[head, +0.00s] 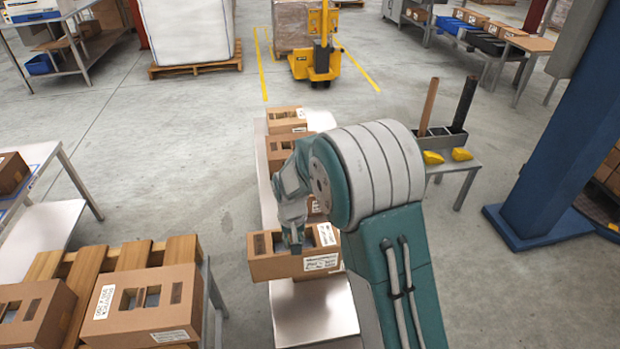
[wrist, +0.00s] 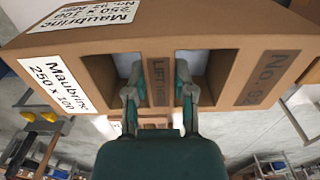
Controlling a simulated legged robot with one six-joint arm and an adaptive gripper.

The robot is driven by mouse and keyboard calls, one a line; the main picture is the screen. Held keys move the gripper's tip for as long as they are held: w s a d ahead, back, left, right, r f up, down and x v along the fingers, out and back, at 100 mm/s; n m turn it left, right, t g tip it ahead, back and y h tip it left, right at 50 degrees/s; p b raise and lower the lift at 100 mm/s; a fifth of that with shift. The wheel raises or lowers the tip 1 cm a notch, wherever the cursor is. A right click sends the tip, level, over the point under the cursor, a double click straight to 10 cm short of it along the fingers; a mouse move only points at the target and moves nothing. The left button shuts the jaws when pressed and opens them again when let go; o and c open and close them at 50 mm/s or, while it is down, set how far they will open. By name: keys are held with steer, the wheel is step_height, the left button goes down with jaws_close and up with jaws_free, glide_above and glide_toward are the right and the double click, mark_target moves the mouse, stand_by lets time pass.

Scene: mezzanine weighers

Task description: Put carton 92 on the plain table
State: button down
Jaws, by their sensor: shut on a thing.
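Carton 92 (head: 282,265) is a brown box with white labels and two top slots. In the wrist view carton 92 (wrist: 225,50) shows "No. 92" beside one slot. My gripper (head: 296,243) is shut on the "LIFT HERE" strip between the slots; its fingers (wrist: 158,92) reach into both slots. The carton hangs roughly level over a long steel-topped table (head: 315,315), its left end past the table's left edge. The near part of that steel top is bare. I cannot tell for sure which table is called plain.
More cartons (head: 287,120) stand farther along the steel table. A slatted wooden top (head: 140,255) with cartons is at the lower left. A blue-edged table (head: 40,160) is at the left. A small stand (head: 455,160) and blue column (head: 555,150) are at the right.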

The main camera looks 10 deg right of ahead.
steer(key=shift+w, duration=0.4)
steer(key=s+d+f, duration=0.9)
steer(key=s+f, duration=0.2)
steer(key=f, duration=0.2)
steer(key=shift+c, duration=2.3)
jaws_free()
